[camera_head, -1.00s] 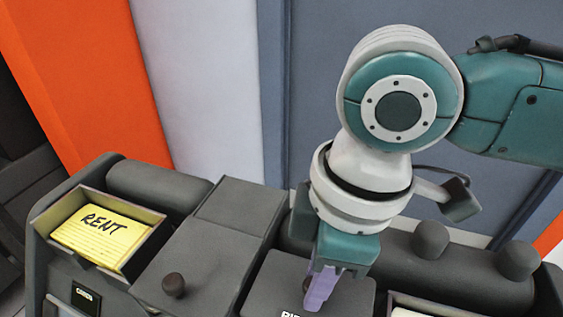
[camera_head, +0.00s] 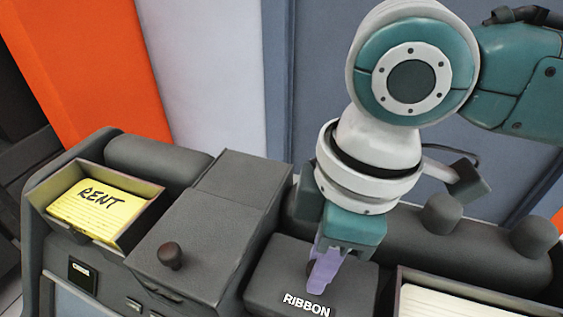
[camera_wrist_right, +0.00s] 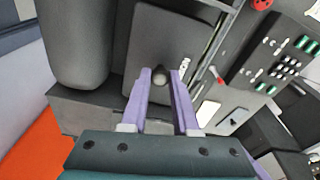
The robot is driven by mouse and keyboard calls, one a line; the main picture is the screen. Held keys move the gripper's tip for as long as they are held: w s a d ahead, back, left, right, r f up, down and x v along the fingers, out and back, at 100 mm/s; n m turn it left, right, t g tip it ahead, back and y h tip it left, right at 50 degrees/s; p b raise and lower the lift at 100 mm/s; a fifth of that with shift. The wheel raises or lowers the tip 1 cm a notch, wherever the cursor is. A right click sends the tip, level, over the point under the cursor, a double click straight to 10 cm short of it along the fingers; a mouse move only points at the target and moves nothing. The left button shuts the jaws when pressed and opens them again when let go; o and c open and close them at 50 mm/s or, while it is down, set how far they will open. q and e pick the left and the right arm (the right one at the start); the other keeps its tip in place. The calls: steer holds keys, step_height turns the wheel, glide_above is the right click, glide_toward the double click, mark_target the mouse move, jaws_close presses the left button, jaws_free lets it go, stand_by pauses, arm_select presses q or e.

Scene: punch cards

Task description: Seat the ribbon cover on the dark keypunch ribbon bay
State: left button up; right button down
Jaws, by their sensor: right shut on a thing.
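My right gripper (camera_head: 322,278) has purple fingers and points down over the ribbon cover (camera_head: 284,270), a dark grey slab lettered RIBBON. In the right wrist view, the gripper (camera_wrist_right: 160,84) is shut on the cover's dark round knob (camera_wrist_right: 160,74), with one finger on each side. The cover's plate (camera_wrist_right: 165,40) spreads beyond the fingertips there. The cover is over the dark keypunch (camera_head: 203,243), right of its raised box-like section. The ribbon bay beneath is hidden by the cover. I cannot tell whether the cover touches the bay. My left gripper is not in view.
The raised section has a brown knob (camera_head: 170,256). A tray of pale cards (camera_head: 450,303) is right of the cover. Dark rollers with round knobs (camera_head: 441,214) stand behind.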

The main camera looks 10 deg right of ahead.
steer(key=shift+p, duration=0.35)
steer(key=shift+f+p, duration=0.1)
steer(key=shift+p, duration=0.25)
stand_by(0.5)
steer(key=shift+f, duration=0.35)
steer(key=shift+f, duration=0.45)
steer(key=shift+f+b, duration=0.3)
steer(key=shift+f, duration=0.1)
stand_by(0.7)
steer(key=shift+f, duration=0.3)
stand_by(0.4)
steer(key=shift+p, duration=0.35)
